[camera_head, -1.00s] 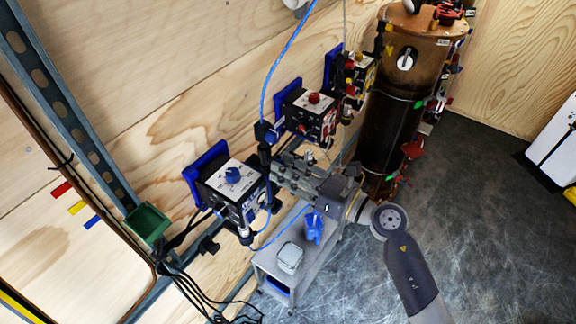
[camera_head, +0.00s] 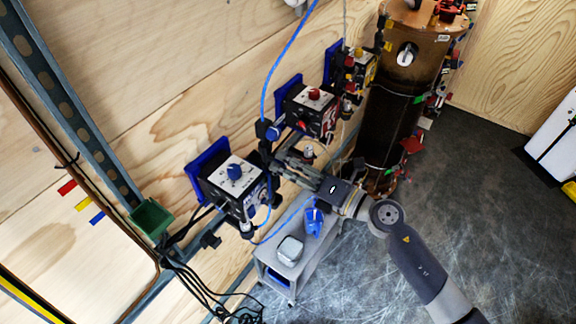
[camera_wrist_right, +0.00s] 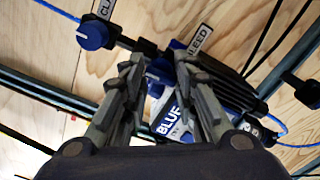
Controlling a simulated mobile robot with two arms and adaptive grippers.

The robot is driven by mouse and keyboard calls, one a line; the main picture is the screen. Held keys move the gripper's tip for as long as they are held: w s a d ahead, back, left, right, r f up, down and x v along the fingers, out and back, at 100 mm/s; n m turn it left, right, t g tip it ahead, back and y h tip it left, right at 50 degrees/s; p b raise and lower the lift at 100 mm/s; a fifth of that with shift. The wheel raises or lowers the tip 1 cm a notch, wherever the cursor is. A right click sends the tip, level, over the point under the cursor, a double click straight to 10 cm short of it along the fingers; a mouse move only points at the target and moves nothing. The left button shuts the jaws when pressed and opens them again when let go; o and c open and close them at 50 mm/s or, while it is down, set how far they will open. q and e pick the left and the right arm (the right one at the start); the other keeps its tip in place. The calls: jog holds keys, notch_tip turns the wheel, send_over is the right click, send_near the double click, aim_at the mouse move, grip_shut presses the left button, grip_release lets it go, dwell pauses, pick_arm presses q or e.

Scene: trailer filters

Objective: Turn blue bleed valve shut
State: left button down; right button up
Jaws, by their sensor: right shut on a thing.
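The blue filter unit (camera_head: 240,188) is fixed to the wooden wall, with a blue knob (camera_head: 234,172) on its white top. In the right wrist view, its blue label (camera_wrist_right: 175,128) and a BLEED tag (camera_wrist_right: 200,40) show. My right gripper (camera_head: 278,164) is at the right side of this unit. In the wrist view its fingers (camera_wrist_right: 158,62) are closed around the blue bleed valve (camera_wrist_right: 160,76), which they partly hide. I cannot tell the valve's exact angle. My left gripper is not in view.
Another blue knob (camera_wrist_right: 92,32) stands on the line beside the bleed valve. A red-knobbed unit (camera_head: 312,108) and a yellow unit (camera_head: 358,70) are further along the wall. A brown tank (camera_head: 392,115) stands behind. A grey cart (camera_head: 290,268) is below my gripper.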

jog(key=shift+m, duration=0.4)
jog(key=shift+f, duration=0.1)
jog(key=o, duration=0.9)
jog(key=shift+w, duration=0.1)
jog(key=v, duration=1.2)
